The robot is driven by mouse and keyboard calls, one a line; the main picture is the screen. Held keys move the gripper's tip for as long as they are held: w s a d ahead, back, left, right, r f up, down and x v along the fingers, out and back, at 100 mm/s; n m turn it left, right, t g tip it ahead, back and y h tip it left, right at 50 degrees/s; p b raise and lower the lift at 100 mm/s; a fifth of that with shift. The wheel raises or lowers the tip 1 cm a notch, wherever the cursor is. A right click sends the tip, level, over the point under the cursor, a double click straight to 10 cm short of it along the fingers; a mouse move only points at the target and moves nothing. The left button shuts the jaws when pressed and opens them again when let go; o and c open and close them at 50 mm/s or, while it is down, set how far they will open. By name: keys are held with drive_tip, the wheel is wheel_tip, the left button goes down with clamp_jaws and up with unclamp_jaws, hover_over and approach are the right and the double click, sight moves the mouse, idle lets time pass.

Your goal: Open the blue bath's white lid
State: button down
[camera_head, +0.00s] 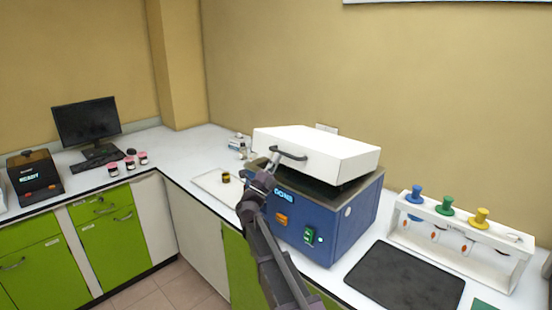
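The blue bath (345,225) stands on the white counter, with a lit display and a green switch on its front. Its white lid (325,150) is raised at the front and tilted, with a dark gap between it and the bath's rim. The lid's dark handle (291,155) is on its front face. My gripper (273,161) is in front of the bath, its fingertips at the left end of the handle. The fingers are too small to tell whether they are closed on it. My arm hides part of the bath's front left.
A white rack (462,240) with blue, green and yellow topped items stands right of the bath, behind a dark mat (405,277). Small bottles (241,147) and a yellow-black jar (226,177) are to the left.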

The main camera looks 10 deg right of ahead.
drive_tip(key=r+p, duration=0.2)
drive_tip(key=p, duration=0.1)
drive_tip(key=w+d+r+y+p, duration=0.1)
drive_tip(key=r+p, duration=0.2)
drive_tip(key=r+g+y+p, duration=0.1)
drive_tip(key=r+p, duration=0.2)
drive_tip(key=p, duration=0.1)
drive_tip(key=shift+w+d, duration=0.3)
drive_tip(key=shift+d, duration=0.1)
drive_tip(key=shift+g+y, duration=0.5)
drive_tip(key=shift+g, duration=0.2)
drive_tip(key=d+r+p, duration=0.1)
drive_tip(key=p, duration=0.1)
drive_tip(key=w+r+p, duration=0.1)
drive_tip(key=r+p, duration=0.1)
drive_tip(key=p, duration=0.1)
drive_tip(key=w+d+r+p, duration=0.1)
drive_tip(key=r+p, duration=0.1)
drive_tip(key=shift+w+d+r, duration=0.1)
drive_tip(key=shift+w+d, duration=0.05)
drive_tip(key=shift+d, duration=0.2)
drive_tip(key=r+p+x, duration=0.1)
drive_tip(key=p+x, duration=1.3)
drive_tip(key=x, duration=1.5)
drive_tip(key=shift+a, duration=0.2)
drive_tip(key=shift+s, duration=0.2)
